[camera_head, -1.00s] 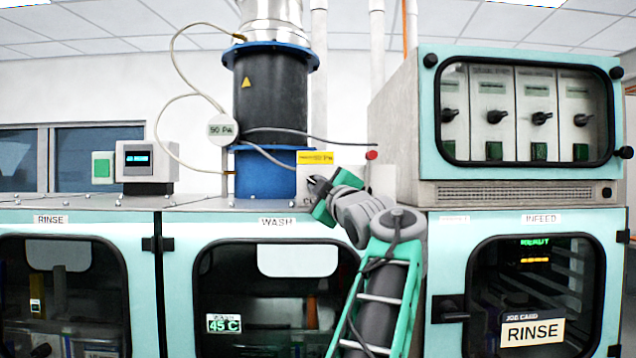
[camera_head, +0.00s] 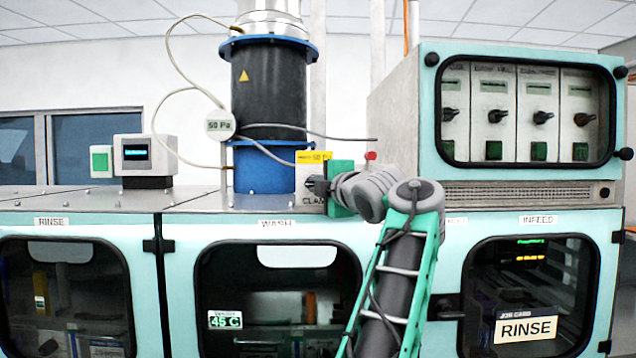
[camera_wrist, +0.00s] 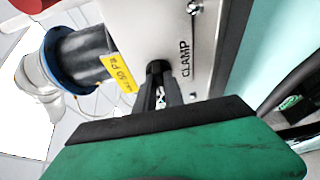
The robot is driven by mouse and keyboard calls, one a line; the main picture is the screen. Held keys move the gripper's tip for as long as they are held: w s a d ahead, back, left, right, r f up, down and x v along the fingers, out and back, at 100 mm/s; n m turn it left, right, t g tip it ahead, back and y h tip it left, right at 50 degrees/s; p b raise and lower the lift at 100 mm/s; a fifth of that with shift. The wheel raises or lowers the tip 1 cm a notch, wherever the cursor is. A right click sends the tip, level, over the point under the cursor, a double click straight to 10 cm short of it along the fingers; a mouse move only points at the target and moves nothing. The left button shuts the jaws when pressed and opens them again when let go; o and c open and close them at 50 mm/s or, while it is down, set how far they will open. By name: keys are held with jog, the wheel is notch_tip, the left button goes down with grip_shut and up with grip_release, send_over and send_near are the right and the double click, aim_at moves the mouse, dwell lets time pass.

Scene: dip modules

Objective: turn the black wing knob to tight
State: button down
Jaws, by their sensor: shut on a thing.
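The black wing knob (camera_wrist: 157,67) is on the pale clamp panel beside the word CLAMP. Only a small dark part of it shows; my fingers hide the rest, so its angle is hard to read. My gripper (camera_wrist: 160,88) is shut on it, its two dark fingers reaching up to the panel in the wrist view. In the head view my gripper (camera_head: 312,185) meets the clamp box (camera_head: 312,202) from the right, its green body upright. The knob cannot be told apart from the fingertips there.
A yellow 50 Pa label (camera_head: 314,157) is on the box just above my fingers. The black and blue duct (camera_head: 268,95) stands close left. A red button (camera_head: 371,156) and the grey control cabinet (camera_head: 395,110) are to the right. The gauge (camera_head: 220,125) hangs by hoses.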

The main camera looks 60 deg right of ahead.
dwell(0.3)
jog(key=c, duration=1.4)
grip_release()
jog(key=shift+c, duration=0.2)
jog(key=shift+s+a+f+b, duration=0.1)
jog(key=shift+s+a+b, duration=0.15)
jog(key=shift+s+b, duration=0.1)
jog(key=b+v, duration=0.1)
jog(key=v, duration=0.6)
jog(key=shift+b, duration=0.3)
jog(key=shift+d, duration=0.1)
